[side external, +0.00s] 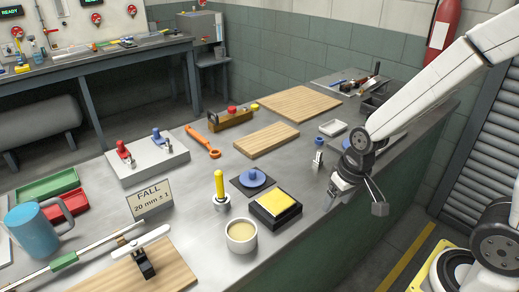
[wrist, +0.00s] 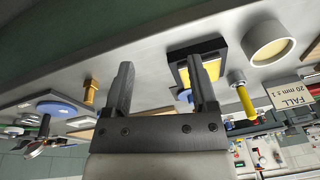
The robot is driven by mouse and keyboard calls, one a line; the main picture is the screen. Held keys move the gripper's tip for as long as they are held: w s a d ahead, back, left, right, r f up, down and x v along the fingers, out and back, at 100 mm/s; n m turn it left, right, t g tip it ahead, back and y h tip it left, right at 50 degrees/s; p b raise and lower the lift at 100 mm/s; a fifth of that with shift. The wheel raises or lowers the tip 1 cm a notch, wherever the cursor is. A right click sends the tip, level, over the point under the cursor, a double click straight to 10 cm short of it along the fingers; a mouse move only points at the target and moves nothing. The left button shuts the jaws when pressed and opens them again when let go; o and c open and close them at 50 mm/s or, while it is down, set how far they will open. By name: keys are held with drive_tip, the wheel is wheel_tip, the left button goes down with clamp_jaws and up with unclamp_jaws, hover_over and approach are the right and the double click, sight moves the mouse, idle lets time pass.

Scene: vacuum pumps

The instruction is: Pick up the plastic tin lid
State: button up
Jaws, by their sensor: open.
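A flat round blue disc (side external: 333,127), which looks like the plastic tin lid, lies on the bench behind my gripper in the side view. It shows at the left of the wrist view (wrist: 62,107). A second blue disc (side external: 252,178), with a raised knob, sits on a dark square plate left of my gripper; I cannot tell for certain which is the lid. My gripper (side external: 342,186) is open and empty above the bench's front edge. Both fingers show in the wrist view (wrist: 163,62), apart from both discs.
A yellow pad in a black frame (side external: 275,205), a cream-filled tin (side external: 241,235) and a yellow-handled tool (side external: 220,188) stand left of my gripper. A small upright fitting (side external: 318,161) stands close behind it. A white dish (side external: 332,128) and wooden boards (side external: 299,103) lie farther back.

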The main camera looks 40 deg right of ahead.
sight(254, 171)
drive_tip(key=w+f+m+y, duration=0.1)
drive_tip(key=w+m+y, duration=0.1)
drive_tip(key=w+m, duration=0.1)
drive_tip(key=w+a+f+m+y, duration=0.1)
drive_tip(key=w+m+y, duration=0.1)
drive_tip(key=w+m, duration=0.2)
drive_tip(key=w+a+f+m+y, duration=0.1)
drive_tip(key=w+m+y, duration=0.1)
drive_tip(key=m, duration=0.4)
drive_tip(key=shift+w+f+m, duration=0.3)
drive_tip(key=shift+w+f, duration=0.1)
drive_tip(key=shift+w, duration=0.3)
drive_tip(key=w+m+t, duration=0.1)
drive_tip(key=w, duration=0.1)
drive_tip(key=w+d+m+t+y, duration=0.1)
drive_tip(key=w+m, duration=0.1)
drive_tip(key=w+f+m+t+y, duration=0.1)
drive_tip(key=w+m, duration=0.1)
drive_tip(key=shift+w+d, duration=0.2)
drive_tip(key=shift+w, duration=0.05)
drive_tip(key=w+d+m+t, duration=0.1)
drive_tip(key=w+m, duration=0.1)
drive_tip(key=w+d+m+t, duration=0.2)
drive_tip(key=w+d+m+t+y, duration=0.1)
drive_tip(key=w+m, duration=0.1)
drive_tip(key=shift+w+d+f+t, duration=0.2)
drive_tip(key=shift+f+t, duration=0.1)
drive_tip(key=shift+f, duration=0.05)
drive_tip(key=shift+x, duration=3.9)
